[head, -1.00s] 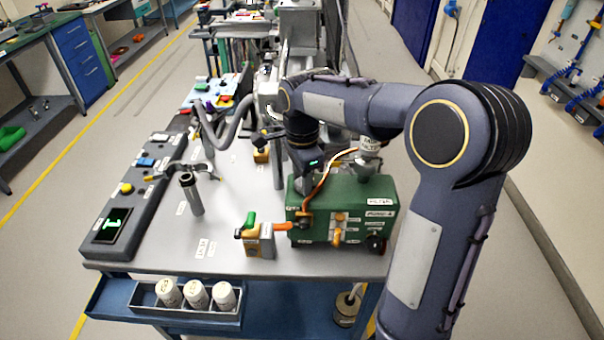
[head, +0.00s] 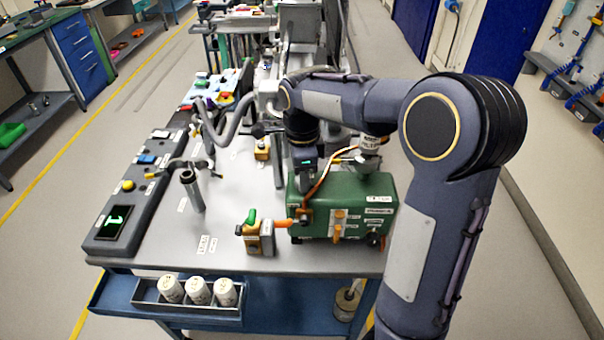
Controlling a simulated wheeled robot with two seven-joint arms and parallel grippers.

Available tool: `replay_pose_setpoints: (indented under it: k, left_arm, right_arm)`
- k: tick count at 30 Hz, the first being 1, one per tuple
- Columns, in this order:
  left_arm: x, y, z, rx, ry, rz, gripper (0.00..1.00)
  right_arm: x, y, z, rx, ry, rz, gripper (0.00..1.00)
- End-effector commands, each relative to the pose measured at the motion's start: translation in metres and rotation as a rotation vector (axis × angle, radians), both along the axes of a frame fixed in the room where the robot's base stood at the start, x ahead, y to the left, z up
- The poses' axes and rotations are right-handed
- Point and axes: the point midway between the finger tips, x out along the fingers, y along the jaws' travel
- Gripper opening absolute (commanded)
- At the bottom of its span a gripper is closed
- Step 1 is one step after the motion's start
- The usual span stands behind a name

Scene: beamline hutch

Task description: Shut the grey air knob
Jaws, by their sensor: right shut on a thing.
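My right gripper (head: 305,184) points down at the top left end of the green box (head: 348,190). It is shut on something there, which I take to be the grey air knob. The knob is hidden by the fingers and the box's edge, so I cannot see how far it is turned. An orange-brown hose runs close beside the fingers, down to an orange fitting on the box's front left. My left gripper is not in view.
A grey post (head: 192,190) stands farther left, near the dark control strip (head: 124,208). White cups (head: 198,291) stand in a tray below the front edge.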

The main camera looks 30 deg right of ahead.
Motion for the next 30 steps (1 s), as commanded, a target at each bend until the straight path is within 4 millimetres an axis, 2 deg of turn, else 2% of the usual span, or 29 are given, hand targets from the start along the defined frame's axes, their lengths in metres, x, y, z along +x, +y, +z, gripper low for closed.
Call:
replay_pose_setpoints:
  k: [1,2,6,17,27,30]
  left_arm:
    - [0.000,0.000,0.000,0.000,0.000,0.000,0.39]
    - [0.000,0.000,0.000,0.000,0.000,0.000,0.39]
    - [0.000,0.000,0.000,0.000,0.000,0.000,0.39]
    - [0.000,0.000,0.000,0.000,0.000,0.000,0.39]
    - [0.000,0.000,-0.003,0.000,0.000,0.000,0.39]
    - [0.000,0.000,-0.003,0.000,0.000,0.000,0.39]
  right_arm:
    - [0.001,-0.001,0.002,-0.001,-0.005,-0.003,0.12]
    - [0.001,-0.001,0.002,-0.001,-0.005,-0.002,0.37]
    - [0.001,-0.001,0.001,0.000,-0.003,-0.001,0.55]
    - [0.001,0.000,0.006,0.000,-0.002,0.000,0.56]
    - [0.001,0.000,0.061,0.000,-0.005,-0.001,0.56]
    - [0.001,0.000,0.072,0.000,-0.004,-0.001,0.56]
